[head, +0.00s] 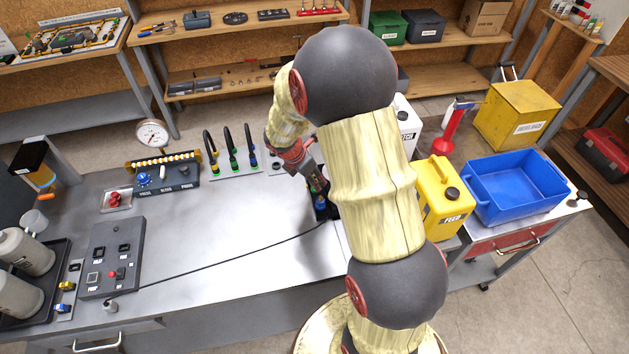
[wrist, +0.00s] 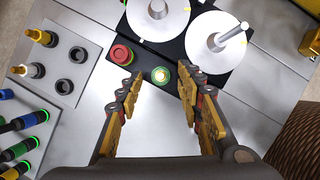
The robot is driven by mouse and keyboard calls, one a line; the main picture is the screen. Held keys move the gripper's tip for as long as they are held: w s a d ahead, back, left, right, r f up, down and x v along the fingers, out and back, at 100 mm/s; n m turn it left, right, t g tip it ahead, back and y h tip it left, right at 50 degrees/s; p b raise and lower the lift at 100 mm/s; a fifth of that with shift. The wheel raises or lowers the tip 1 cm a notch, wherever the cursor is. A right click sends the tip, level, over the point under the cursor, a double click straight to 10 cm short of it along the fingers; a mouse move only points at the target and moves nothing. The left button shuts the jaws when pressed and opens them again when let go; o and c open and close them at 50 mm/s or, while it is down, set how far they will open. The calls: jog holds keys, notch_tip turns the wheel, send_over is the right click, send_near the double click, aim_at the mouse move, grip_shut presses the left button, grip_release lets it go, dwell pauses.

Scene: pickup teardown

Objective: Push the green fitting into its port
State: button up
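The green fitting (head: 233,153), on the end of a black hose, stands upright in the middle of a row of three on a plate on the bench. A green glow shows at its foot; I cannot tell how deep it sits in its port. In the wrist view a green-banded fitting (wrist: 17,152) shows at the lower left edge, beside lit green rings. My gripper (wrist: 158,80) is open and empty, above a black box with a red button (wrist: 121,54) and a lit green button (wrist: 160,75). In the head view my gripper (head: 319,187) is well right of the fittings, partly hidden by my arm.
A yellow jug (head: 437,200) and blue bin (head: 515,188) stand right. A black cable (head: 235,258) crosses the clear bench front.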

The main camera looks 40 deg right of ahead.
jog(key=v, duration=0.9)
jog(key=shift+a+r, duration=0.15)
jog(key=shift+r, duration=0.2)
jog(key=s+a+r+m+t+y+b, duration=0.2)
jog(key=s+a+r+m, duration=0.3)
jog(key=s+a+m, duration=0.4)
jog(key=s+a+r+m+t+y+b, duration=0.2)
jog(key=s+a+r+m, duration=0.4)
jog(key=s+a+m, duration=0.4)
jog(key=shift+s+r+t+b, duration=0.3)
jog(key=shift+t+b, duration=0.3)
jog(key=shift+b, duration=0.4)
